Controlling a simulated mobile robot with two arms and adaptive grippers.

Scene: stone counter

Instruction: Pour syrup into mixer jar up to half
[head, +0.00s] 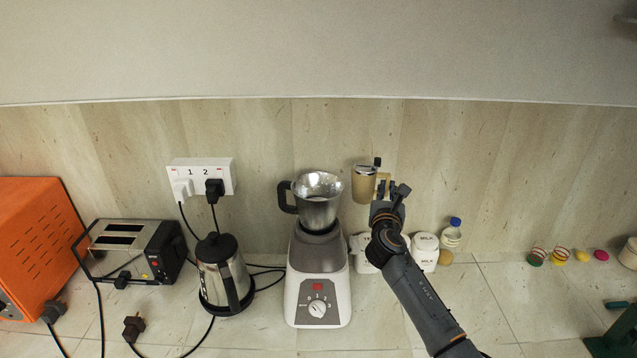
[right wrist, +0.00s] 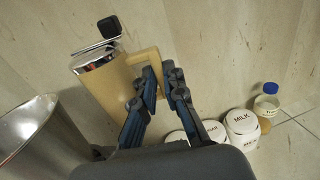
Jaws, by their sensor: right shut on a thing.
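The mixer jar (head: 317,212) is metallic with a black handle and sits open on its white base (head: 318,285). A tan syrup dispenser (head: 364,186) with a metal top and a black lever is held in the air to the right of the jar, roughly upright. My right gripper (head: 384,192) is shut on the dispenser's handle. In the right wrist view the fingers (right wrist: 157,88) close on the handle of the dispenser (right wrist: 118,85), and the jar (right wrist: 40,140) stands at lower left. The dispenser's contents are hidden. My left gripper is not in view.
White canisters (head: 425,248) and a blue-capped bottle (head: 452,233) stand behind my right arm. A kettle (head: 223,275), a toaster (head: 135,250) and an orange oven (head: 38,245) are to the left, with loose cables. Small colourful items (head: 560,255) lie at right. Front right counter is mostly clear.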

